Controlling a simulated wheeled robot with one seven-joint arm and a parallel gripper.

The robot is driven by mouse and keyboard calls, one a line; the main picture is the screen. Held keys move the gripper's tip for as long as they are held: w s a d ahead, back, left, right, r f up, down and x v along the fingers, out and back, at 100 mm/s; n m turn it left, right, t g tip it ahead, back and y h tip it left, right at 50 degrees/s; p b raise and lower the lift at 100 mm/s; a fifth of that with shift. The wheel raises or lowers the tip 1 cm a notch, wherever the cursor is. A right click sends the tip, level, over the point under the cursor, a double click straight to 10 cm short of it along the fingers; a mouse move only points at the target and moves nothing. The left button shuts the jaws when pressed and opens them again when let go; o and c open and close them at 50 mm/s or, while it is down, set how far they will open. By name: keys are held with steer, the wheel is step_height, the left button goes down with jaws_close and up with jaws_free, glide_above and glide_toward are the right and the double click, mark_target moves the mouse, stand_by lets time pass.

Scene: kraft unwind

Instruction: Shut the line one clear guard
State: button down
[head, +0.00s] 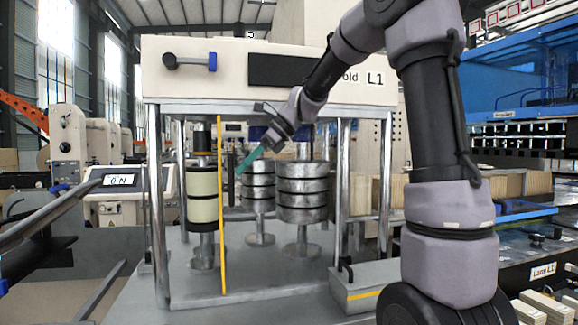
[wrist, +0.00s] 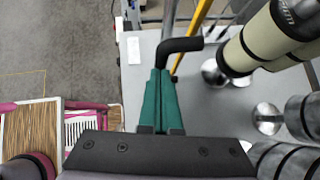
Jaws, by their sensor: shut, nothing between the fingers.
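The line one machine carries an "L1" label (head: 375,78). Its clear guard shows mainly as a yellow edge strip (head: 222,220), standing upright between the front posts and apart from both in the picture. The clear pane is hard to make out, so I cannot tell how far it stands open. A black handle (head: 231,185) is beside the strip. My gripper (head: 240,171) has teal fingers, shut and empty, with tips close to the handle. In the wrist view the bent black handle (wrist: 180,45) lies just beyond the fingertips (wrist: 158,72); contact is unclear. The yellow strip (wrist: 192,38) passes behind it.
Cream and metal rolls (head: 303,190) stand on spindles inside the frame. Steel posts (head: 157,210) and (head: 342,190) are posts that bound the opening. A grey box (head: 365,285) sits low at right. A display (head: 122,180) reads "ON" at left.

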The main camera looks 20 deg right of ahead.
steer(key=a, duration=1.5)
steer(key=shift+d, duration=0.1)
